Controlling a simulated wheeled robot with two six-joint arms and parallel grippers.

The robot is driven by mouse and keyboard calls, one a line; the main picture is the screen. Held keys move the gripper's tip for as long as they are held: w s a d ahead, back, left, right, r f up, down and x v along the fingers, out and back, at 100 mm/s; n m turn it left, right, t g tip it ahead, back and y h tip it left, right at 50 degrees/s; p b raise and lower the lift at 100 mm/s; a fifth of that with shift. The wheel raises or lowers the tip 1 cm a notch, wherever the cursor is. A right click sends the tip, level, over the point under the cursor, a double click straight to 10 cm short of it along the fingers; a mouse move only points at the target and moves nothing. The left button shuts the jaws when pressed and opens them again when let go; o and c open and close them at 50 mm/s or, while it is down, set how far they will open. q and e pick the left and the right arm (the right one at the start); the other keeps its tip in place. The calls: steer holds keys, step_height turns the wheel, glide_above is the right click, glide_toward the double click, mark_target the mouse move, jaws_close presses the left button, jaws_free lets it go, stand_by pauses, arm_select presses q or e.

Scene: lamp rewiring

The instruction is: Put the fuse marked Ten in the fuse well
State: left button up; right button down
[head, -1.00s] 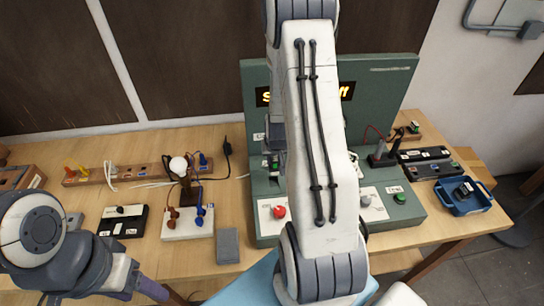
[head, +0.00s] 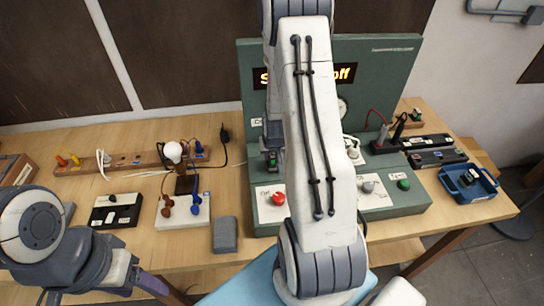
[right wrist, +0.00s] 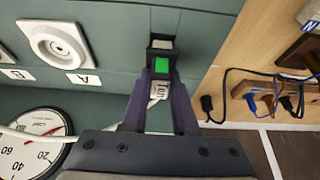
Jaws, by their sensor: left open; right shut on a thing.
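In the right wrist view my right gripper (right wrist: 160,88) is shut on a small fuse with a white label (right wrist: 158,91) that seems to read Ten. A dark fitting with a bright green face (right wrist: 162,63) sits at the fingertips, against the green panel. I cannot tell whether it is the fuse well or how far the fuse is in. In the head view my right arm hides most of this spot; the right gripper (head: 270,148) shows only in part left of the arm. My left gripper (head: 150,284) is open and empty at the lower left, partly seen.
The green panel (head: 390,75) stands at the back of the table with a red knob (head: 278,198) on its base. A bulb stand (head: 185,205), a black box (head: 116,210) and a grey block (head: 225,235) lie left. A blue tray (head: 490,192) is at the right.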

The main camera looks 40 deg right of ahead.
steer(key=shift+s+a+f, duration=0.35)
steer(key=shift+s+f, duration=0.25)
steer(key=shift+f, duration=0.05)
stand_by(0.9)
steer(key=shift+r, duration=0.2)
stand_by(0.7)
stand_by(0.5)
steer(key=shift+r, duration=0.25)
stand_by(1.0)
steer(key=shift+w+d+r, duration=0.1)
steer(key=shift+w, duration=0.05)
stand_by(1.1)
steer(key=shift+f+b, duration=0.65)
steer(key=shift+f, duration=0.2)
stand_by(0.5)
steer(key=shift+r, duration=0.25)
stand_by(0.4)
steer(key=c, duration=0.6)
jaws_free()
